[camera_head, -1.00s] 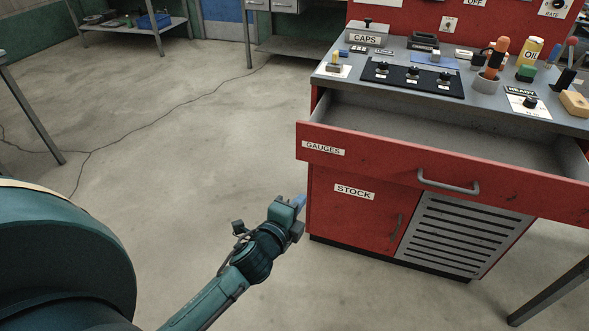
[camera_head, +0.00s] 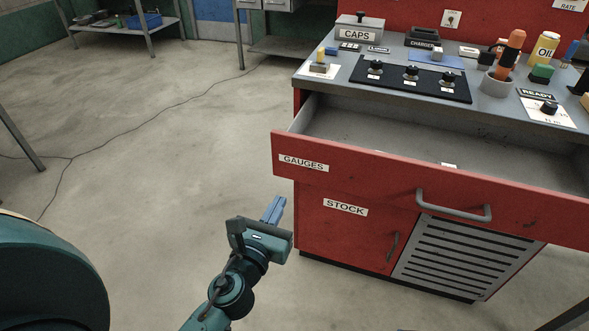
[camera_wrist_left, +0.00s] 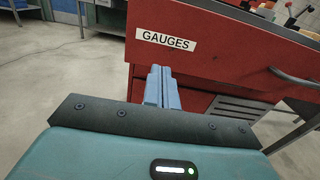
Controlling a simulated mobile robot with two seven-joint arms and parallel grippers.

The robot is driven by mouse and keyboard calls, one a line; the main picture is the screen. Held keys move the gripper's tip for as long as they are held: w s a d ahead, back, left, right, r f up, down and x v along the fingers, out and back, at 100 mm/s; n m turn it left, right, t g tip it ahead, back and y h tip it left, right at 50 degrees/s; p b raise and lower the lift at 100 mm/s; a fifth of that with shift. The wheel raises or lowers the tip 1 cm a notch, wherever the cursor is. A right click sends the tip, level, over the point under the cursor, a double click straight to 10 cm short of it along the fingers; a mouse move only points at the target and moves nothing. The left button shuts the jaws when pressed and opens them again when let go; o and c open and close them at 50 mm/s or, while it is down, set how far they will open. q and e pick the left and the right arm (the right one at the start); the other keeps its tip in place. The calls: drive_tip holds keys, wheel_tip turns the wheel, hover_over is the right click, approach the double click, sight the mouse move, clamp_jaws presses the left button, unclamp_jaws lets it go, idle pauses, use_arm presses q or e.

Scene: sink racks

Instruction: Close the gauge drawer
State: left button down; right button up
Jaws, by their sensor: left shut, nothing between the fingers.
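The red gauge drawer (camera_head: 370,185), labelled GAUGES, is pulled out of the bench. Its grey inside (camera_head: 370,135) shows, with a small pale item near the front panel. A grey bar handle (camera_head: 453,206) is on its front. In the left wrist view the drawer front (camera_wrist_left: 225,50) is ahead, with its label at upper middle. My left gripper (camera_head: 273,209) is shut and empty, in front of the bench by the drawer's left end and lower in the picture. Its blue fingers (camera_wrist_left: 161,88) overlap the drawer's lower left in the wrist view; I cannot tell whether they touch. My right gripper is not in view.
Below the drawer are a red STOCK door (camera_head: 345,228) and a grey louvred panel (camera_head: 465,255). The bench top (camera_head: 490,100) holds a CAPS box (camera_head: 359,31), a black knob panel (camera_head: 412,76) and an oil bottle (camera_head: 544,49).

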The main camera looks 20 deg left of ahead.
sight(299, 165)
use_arm(q)
drive_tip(key=w, duration=0.5)
drive_tip(key=w+p, duration=0.1)
drive_tip(key=w, duration=0.4)
drive_tip(key=shift+w+a, duration=0.2)
drive_tip(key=shift+w, duration=0.1)
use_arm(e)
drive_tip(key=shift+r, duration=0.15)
use_arm(q)
drive_tip(key=shift+w, duration=0.1)
